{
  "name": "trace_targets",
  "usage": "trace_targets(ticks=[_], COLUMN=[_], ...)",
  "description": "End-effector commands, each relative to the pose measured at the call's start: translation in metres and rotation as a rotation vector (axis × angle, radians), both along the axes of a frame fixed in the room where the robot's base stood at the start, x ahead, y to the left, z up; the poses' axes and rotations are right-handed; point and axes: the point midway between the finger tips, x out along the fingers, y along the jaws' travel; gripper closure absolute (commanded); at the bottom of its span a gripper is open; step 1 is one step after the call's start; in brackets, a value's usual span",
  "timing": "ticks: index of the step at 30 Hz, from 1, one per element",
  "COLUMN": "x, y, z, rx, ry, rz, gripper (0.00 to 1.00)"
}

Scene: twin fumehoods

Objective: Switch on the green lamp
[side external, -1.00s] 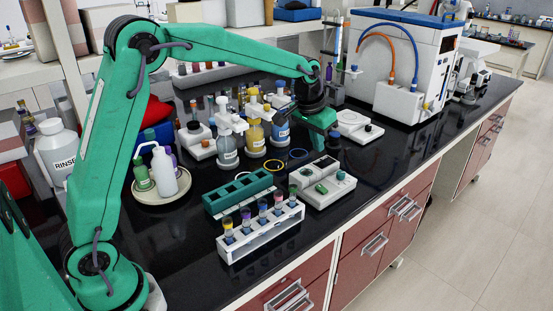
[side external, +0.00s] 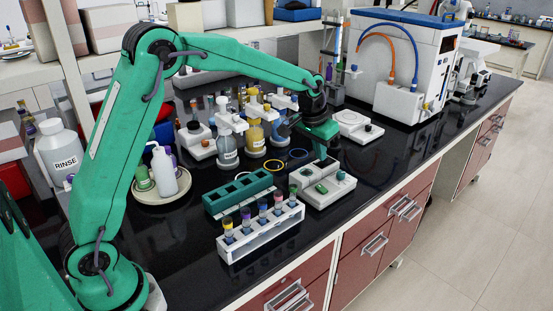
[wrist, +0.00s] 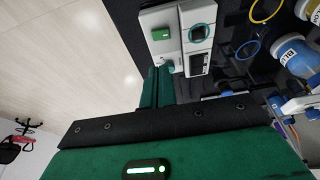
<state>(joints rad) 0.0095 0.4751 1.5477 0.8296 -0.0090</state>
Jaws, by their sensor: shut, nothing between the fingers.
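A white box (side external: 333,193) with green parts on top stands near the bench's front edge. In the wrist view the white box (wrist: 181,12) carries a green rectangular piece (wrist: 161,33), a round dark teal knob (wrist: 201,32) and a dark slot-like part (wrist: 197,64). I cannot tell which part is the green lamp or whether it is lit. My gripper (side external: 322,156) is shut and empty, pointing down at the box's back end. The closed fingertips (wrist: 160,72) appear beside the box in the wrist view; contact cannot be told.
A white rack of capped tubes (side external: 262,232) and a green block with wells (side external: 238,192) stand left of the box. Bottles with pump tops, including a yellow one (side external: 254,137), stand behind. A flat white device (side external: 354,122) is behind right. The bench is clear to the right.

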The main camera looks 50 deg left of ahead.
Motion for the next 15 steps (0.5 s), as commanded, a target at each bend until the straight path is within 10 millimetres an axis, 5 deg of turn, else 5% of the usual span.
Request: trace_targets(ticks=[15], x=[0.02], y=[0.007], z=[-0.076], rx=[0.003], ry=[0.002], rz=[0.001], gripper=[1.0])
